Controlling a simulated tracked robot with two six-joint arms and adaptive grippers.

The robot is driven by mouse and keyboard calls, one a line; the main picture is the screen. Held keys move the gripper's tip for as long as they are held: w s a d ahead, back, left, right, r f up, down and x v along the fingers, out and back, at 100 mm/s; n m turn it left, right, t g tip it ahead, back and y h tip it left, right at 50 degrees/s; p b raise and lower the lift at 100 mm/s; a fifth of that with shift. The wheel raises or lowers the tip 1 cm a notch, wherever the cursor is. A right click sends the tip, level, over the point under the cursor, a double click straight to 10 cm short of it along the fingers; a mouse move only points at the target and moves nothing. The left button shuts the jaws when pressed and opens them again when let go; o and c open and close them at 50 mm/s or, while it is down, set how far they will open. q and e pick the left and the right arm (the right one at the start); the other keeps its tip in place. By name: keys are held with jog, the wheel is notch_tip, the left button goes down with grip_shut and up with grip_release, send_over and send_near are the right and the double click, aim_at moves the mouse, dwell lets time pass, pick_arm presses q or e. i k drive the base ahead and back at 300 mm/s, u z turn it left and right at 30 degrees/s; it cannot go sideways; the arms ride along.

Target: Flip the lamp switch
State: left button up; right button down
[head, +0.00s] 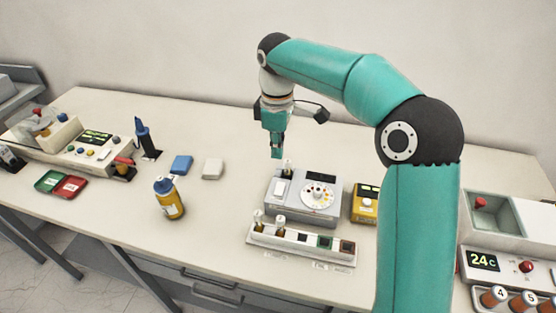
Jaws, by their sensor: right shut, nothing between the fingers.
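A grey instrument (299,216) stands on the bench near the middle of the head view. It has a round white dial (319,196) with coloured marks on top. A small pale rectangular part (282,189) sits at its left side, and I cannot tell for sure whether this is the lamp switch. A vial (288,168) stands up at the instrument's back left. My right gripper (277,154) is shut and empty, pointing down just above and left of the vial. I see a gap to the pale part below. My left gripper is out of view.
A vial rack (303,246) stands in front of the instrument, and a yellow device (364,204) is to its right. Bench (120,215) is clear around the bottle.

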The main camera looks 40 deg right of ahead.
aim_at(280, 188)
jog(key=k, duration=1)
